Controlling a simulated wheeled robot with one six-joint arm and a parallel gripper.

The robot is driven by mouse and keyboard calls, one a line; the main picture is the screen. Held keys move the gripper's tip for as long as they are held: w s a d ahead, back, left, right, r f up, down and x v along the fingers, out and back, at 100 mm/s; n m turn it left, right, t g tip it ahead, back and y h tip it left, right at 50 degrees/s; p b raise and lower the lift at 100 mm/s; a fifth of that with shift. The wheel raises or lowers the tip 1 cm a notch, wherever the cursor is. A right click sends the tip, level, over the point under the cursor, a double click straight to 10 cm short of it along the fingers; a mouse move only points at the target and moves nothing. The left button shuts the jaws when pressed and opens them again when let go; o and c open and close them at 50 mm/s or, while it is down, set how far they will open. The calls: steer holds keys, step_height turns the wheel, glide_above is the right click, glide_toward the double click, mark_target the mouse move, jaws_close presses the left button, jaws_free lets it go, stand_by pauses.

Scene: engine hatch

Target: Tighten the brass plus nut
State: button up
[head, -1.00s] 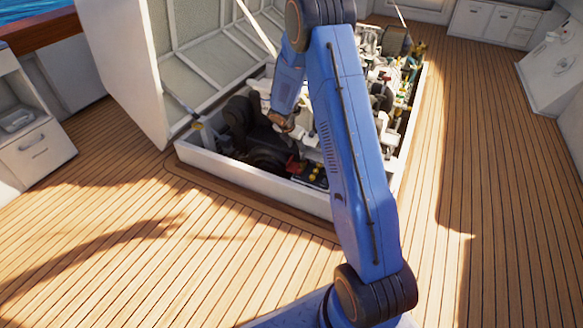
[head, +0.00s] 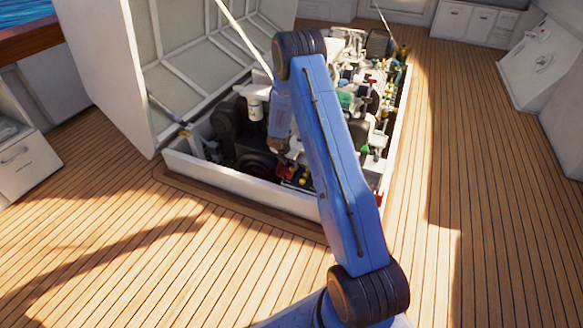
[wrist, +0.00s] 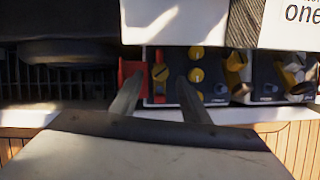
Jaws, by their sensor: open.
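In the wrist view a round, slotted brass knob (wrist: 160,72) sits beside a red piece (wrist: 131,72) on a black block; it looks like the plus nut, but no plus mark is readable. My gripper (wrist: 161,88) is open, with its two fingers apart and pointing towards this knob, one to each side of it in the picture. Nothing shows between the fingers. I cannot tell whether they touch the knob. In the head view my gripper (head: 279,148) is small, inside the hatch above the red piece (head: 287,172).
More brass knobs (wrist: 197,54) and yellow-handled parts (wrist: 237,62) lie just right of the fingers. A white box (wrist: 174,22) stands behind. The white hatch rim (head: 240,186) surrounds the engine, and the raised lid (head: 180,60) stands at left. The deck in front is clear.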

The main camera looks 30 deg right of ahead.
mark_target(292, 167)
steer(key=shift+x, duration=1.65)
steer(key=shift+c, duration=0.5)
steer(key=c, duration=1)
steer(key=shift+o, duration=0.2)
steer(key=m+g, duration=0.1)
steer(key=m, duration=0.2)
steer(key=shift+w+a, duration=0.1)
steer(key=shift+w, duration=0.05)
steer(key=shift+w+m+g, duration=0.15)
steer(key=shift+m+g, duration=0.85)
steer(key=shift+m, duration=1.2)
